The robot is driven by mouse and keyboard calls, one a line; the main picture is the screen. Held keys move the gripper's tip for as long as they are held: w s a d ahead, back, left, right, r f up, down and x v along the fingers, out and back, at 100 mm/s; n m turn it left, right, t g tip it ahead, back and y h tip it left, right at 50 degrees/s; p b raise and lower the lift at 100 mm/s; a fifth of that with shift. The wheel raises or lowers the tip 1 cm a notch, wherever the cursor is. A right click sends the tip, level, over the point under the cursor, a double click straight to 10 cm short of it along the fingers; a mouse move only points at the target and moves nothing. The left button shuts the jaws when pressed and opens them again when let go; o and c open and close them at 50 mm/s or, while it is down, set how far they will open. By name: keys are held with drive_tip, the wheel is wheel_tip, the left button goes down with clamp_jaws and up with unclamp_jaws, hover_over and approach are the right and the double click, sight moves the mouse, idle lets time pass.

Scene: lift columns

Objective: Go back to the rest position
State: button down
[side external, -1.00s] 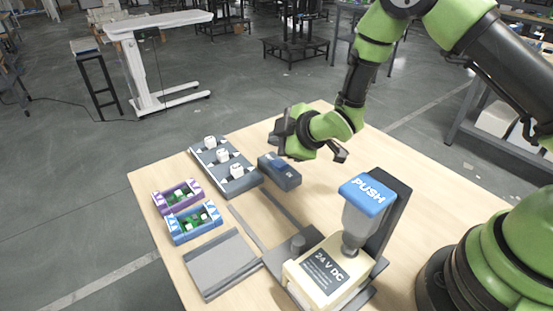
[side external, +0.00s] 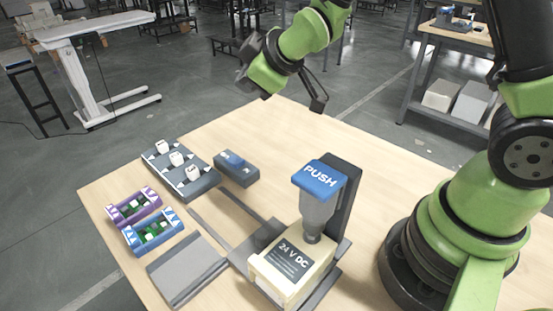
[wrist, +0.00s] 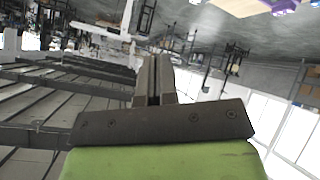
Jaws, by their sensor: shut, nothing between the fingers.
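My gripper (side external: 246,48) is raised in the air above and behind the far edge of the table in the side view, clear of everything on it. In the wrist view its two fingers (wrist: 154,68) lie together with nothing between them. They point out over the workshop floor and far windows. The blue PUSH button (side external: 320,179) on its cream 24 V DC box (side external: 290,265) stands on the table at the front, well apart from my gripper.
The space around my gripper is free.

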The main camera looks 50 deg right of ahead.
drive_tip(key=s+d+r+m+g, duration=0.1)
drive_tip(key=s+d+r+m, duration=0.1)
drive_tip(key=s+r+m, duration=0.6)
drive_tip(key=s+a+r+m+g+y, duration=0.1)
drive_tip(key=s+r+m, duration=0.1)
drive_tip(key=s, duration=1.4)
drive_tip(key=shift+r+m+g, duration=0.4)
